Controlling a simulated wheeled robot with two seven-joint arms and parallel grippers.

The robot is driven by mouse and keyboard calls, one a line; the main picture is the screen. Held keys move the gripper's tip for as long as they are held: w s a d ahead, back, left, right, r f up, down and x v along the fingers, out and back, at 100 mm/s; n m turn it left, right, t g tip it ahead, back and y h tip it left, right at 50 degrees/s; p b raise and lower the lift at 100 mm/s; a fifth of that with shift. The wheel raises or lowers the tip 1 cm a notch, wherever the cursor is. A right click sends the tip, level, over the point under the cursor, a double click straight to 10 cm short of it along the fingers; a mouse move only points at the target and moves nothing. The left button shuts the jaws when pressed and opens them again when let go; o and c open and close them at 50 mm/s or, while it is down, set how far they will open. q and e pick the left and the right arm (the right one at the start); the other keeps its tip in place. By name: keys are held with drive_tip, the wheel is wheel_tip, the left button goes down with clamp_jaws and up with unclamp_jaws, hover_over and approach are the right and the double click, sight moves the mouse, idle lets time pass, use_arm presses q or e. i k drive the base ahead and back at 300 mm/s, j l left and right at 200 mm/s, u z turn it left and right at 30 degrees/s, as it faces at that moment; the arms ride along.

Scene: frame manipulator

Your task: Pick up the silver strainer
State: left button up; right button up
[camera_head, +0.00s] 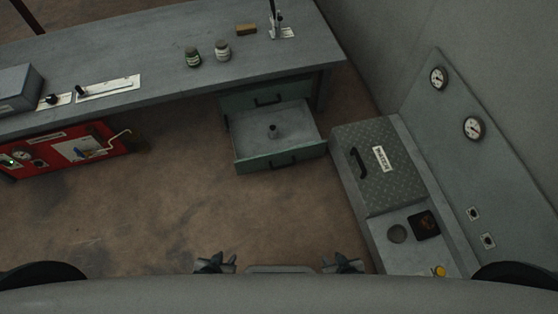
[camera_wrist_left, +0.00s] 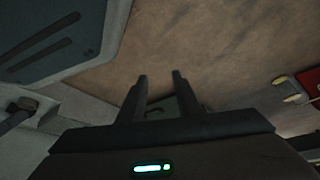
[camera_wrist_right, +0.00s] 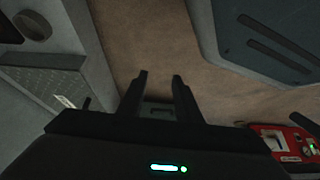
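No thing in view is clearly a silver strainer. A small dark grey, round piece (camera_head: 272,131) stands in the open drawer (camera_head: 247,133) under the bench; it is too small to tell what it is. My left gripper (camera_head: 215,263) is at the bottom of the head view, well apart from the drawer. My right gripper (camera_head: 343,263) is to its right, near the metal cabinet. In the left wrist view the left gripper's fingers (camera_wrist_left: 160,76) are apart with nothing between them. The right gripper's fingers (camera_wrist_right: 160,76) are also apart and empty in the right wrist view.
The bench (camera_head: 140,40) holds two jars (camera_head: 222,50), a small brown block (camera_head: 246,29) and a grey box (camera_head: 15,87). A red panel (camera_head: 75,150) is below it. The brown floor between is clear.

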sight(273, 130)
drive_tip(key=i+j+z, duration=0.15)
drive_tip(key=i, duration=0.3)
drive_tip(key=i+j+z, duration=0.1)
drive_tip(key=i, duration=0.4)
